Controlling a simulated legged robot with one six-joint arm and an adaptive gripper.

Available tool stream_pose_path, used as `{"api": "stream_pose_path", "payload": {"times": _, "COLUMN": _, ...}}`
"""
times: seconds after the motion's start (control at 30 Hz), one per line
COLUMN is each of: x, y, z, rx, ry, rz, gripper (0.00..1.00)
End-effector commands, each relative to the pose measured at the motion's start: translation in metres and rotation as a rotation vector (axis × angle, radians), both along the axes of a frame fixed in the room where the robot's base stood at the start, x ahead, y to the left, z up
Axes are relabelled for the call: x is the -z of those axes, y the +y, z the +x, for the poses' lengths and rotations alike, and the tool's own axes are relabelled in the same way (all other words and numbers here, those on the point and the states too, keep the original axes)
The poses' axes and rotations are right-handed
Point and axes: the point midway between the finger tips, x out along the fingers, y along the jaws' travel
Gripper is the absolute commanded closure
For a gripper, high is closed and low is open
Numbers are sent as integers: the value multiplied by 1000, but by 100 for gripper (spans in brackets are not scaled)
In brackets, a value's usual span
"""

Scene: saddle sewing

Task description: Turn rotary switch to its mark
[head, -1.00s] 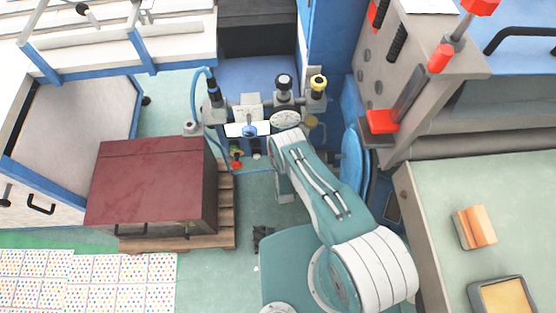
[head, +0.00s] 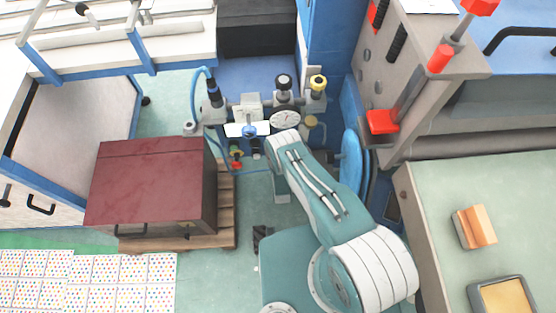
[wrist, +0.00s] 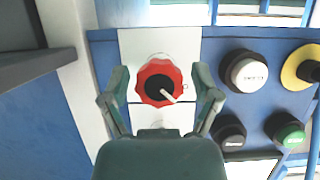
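The rotary switch (wrist: 159,83) shows in the wrist view as a red scalloped knob with a black centre on a white plate. Its white pointer (wrist: 168,97) points to the lower right. A small round mark (wrist: 185,87) is on the plate just right of the knob, above the line of the pointer. My gripper (wrist: 160,76) is open, with one finger on each side of the knob. A gap shows beside each finger; I cannot tell the depth between fingertips and knob. In the head view the switch cannot be made out.
In the wrist view, a white button (wrist: 246,71), a yellow-ringed button (wrist: 300,68), a black button (wrist: 229,133) and a green button (wrist: 286,132) are right of the switch on the blue panel (wrist: 215,48). A maroon box (head: 155,185) stands left of my arm.

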Motion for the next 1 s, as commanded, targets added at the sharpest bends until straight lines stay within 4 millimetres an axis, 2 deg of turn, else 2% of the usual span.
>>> {"api": "stream_pose_path", "payload": {"times": 0.47, "x": -2, "y": 1, "z": -6, "rx": -1, "ry": 1, "rz": 0, "gripper": 10}}
{"api": "stream_pose_path", "payload": {"times": 0.67, "x": -13, "y": 1, "z": -34, "rx": -1, "ry": 3, "rz": -1, "gripper": 10}}
{"api": "stream_pose_path", "payload": {"times": 1.0, "x": -37, "y": 1, "z": -93, "rx": -3, "ry": 4, "rz": -2, "gripper": 10}}
